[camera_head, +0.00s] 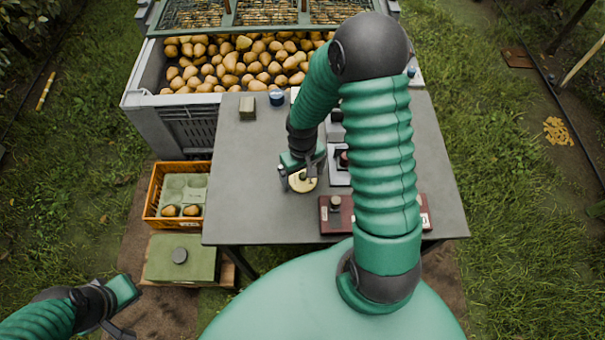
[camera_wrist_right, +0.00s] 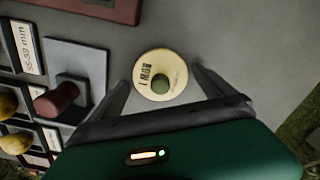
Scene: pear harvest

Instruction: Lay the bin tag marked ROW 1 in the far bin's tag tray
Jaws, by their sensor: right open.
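The round cream bin tag (camera_wrist_right: 148,88) with a green knob lies flat on the grey table; in the right wrist view it reads "ROW 1", upside down. It also shows in the head view (camera_head: 302,184), partly covered by my right gripper (camera_head: 302,176). That gripper is open, with its fingers (camera_wrist_right: 168,92) on either side of the tag, apart from it. My left gripper (camera_head: 122,308) is at the lower left, away from the table; its jaw opening is unclear. A large grey bin of pears (camera_head: 140,110) stands beyond the table. I cannot make out which part is its tag tray.
An orange crate (camera_head: 152,190) holding a pale green tray and pears stands left of the table, behind an olive box (camera_head: 160,262) with a dark knob. A dark red board (camera_head: 328,224) lies at the table's front. My right arm hides the table's middle.

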